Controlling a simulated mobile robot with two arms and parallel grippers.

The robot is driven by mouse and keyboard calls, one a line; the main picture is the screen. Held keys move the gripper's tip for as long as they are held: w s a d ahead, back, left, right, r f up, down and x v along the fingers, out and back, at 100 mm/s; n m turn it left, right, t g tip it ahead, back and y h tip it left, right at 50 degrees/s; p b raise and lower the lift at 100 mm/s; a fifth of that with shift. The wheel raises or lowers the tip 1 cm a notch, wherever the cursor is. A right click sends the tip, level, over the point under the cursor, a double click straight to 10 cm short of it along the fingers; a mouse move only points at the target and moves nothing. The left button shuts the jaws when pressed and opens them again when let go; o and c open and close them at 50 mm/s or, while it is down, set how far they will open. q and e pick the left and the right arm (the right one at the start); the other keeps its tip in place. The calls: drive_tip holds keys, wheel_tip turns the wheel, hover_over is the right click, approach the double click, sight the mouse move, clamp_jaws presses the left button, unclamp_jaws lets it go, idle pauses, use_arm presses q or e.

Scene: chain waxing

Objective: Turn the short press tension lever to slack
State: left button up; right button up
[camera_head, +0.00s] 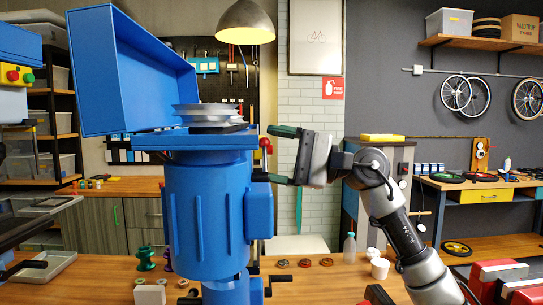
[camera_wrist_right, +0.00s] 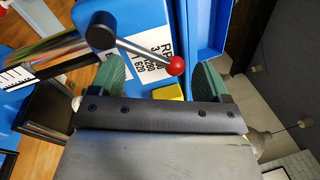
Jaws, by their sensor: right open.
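The short press (camera_head: 208,205) is blue, with its belt cover (camera_head: 115,70) swung open and grey pulleys (camera_head: 208,112) on top. The tension lever's red ball knob (camera_head: 265,143) shows at the head's right side. In the right wrist view the lever (camera_wrist_right: 145,52) is a grey rod from a dark hub (camera_wrist_right: 102,30) to the red knob (camera_wrist_right: 176,66). My right gripper (camera_head: 272,156) is open, its green fingers apart beside the press. In the wrist view the knob appears between the fingers (camera_wrist_right: 160,78); contact cannot be told. My left gripper is not in view.
Another blue machine (camera_head: 18,75) with red and green buttons stands at the left edge. A wooden bench (camera_head: 305,280) with spools and small parts is below. A lamp (camera_head: 245,22) hangs above. A yellow block (camera_wrist_right: 168,92) shows near the fingers in the wrist view.

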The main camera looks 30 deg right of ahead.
drive_tip(key=b+v, duration=0.4)
drive_tip(key=v, duration=0.6)
drive_tip(key=shift+s, duration=0.1)
